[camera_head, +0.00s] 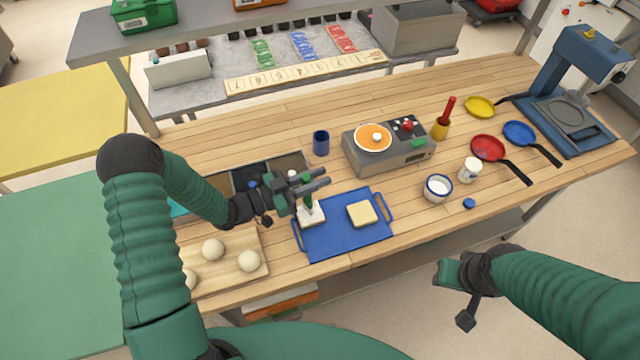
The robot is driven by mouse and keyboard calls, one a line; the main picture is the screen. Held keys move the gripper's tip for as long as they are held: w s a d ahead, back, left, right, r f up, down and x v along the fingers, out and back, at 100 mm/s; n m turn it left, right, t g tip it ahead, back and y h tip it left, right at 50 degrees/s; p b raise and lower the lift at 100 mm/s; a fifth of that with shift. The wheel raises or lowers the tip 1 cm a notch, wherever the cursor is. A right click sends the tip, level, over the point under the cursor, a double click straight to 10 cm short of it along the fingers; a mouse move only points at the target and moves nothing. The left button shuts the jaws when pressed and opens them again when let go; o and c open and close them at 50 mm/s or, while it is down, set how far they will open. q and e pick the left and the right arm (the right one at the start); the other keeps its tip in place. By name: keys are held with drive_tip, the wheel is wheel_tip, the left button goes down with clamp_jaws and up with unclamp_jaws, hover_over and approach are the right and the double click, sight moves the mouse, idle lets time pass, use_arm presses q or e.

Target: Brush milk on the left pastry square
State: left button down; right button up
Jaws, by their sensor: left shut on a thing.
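My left gripper (322,179) is shut on a brush with a green handle (308,202), held pointing down over the left pastry square (317,219). The brush end is over or on this square; I cannot tell if they touch. The left square looks whiter than the plain pale yellow right pastry square (362,213). Both lie on a blue tray (345,245) with side handles. A white bowl with a blue band (438,188), with white contents, stands right of the tray. My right gripper (455,287) hangs at the table's front edge, empty as far as I see; its jaws are unclear.
A board (225,278) with dough balls lies left of the tray. Behind are a dark bin (250,178), a blue cup (321,143) and a grey cooker with an orange pan (373,138). A white jar (470,170), blue lid (469,203) and pans (488,148) stand right.

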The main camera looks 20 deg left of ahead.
use_arm(q)
drive_tip(key=shift+b+x, duration=0.4)
drive_tip(key=shift+x, duration=2)
drive_tip(key=shift+s, duration=0.15)
drive_tip(key=shift+w+a, duration=0.2)
drive_tip(key=shift+a, duration=0.15)
drive_tip(key=shift+v, duration=2.4)
drive_tip(key=shift+w+a+r, duration=0.1)
drive_tip(key=shift+w+r, duration=0.05)
